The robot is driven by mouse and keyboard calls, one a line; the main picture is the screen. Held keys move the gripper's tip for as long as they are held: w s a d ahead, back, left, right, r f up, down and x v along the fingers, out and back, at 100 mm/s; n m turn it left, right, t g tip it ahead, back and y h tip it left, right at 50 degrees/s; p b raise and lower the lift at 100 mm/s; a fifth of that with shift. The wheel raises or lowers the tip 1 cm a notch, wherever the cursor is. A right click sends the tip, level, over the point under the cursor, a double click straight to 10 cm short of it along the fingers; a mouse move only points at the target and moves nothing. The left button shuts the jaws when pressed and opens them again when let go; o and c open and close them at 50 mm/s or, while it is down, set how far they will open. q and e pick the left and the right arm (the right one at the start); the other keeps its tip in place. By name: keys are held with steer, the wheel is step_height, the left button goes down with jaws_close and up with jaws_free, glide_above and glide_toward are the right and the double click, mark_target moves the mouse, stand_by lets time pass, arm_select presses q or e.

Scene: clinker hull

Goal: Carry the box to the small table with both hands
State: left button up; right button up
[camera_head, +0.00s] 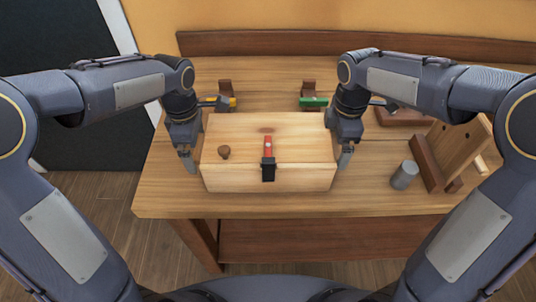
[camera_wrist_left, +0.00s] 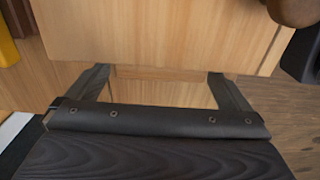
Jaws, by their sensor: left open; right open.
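A pale wooden box (camera_head: 300,150) sits closed on the wooden bench (camera_head: 165,195). It has a round brown knob and a red and black clasp on its front half. My left gripper (camera_head: 189,160) is at the box's left side, open. In the left wrist view, its two fingers (camera_wrist_left: 158,77) are spread apart, with the box (camera_wrist_left: 120,35) at their tips; I cannot tell whether they touch it. My right gripper (camera_head: 345,158) is open at the box's right side, its contact also unclear. I cannot make out a separate small table.
A yellow-handled tool (camera_head: 232,102) and a green tool (camera_head: 313,101) are behind the box. A grey cylinder (camera_head: 404,176) stands to the right, beside an upright wooden board (camera_head: 458,142). A raised wooden strip (camera_head: 260,43) runs along the bench's back. The bench's front left is clear.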

arm_select(q)
steer(key=shift+f, duration=1.1)
arm_select(e)
steer(key=shift+f, duration=1.1)
arm_select(q)
steer(key=shift+r, duration=0.1)
steer(key=c, duration=1.6)
arm_select(e)
steer(key=shift+r, duration=0.1)
steer(key=c, duration=1.6)
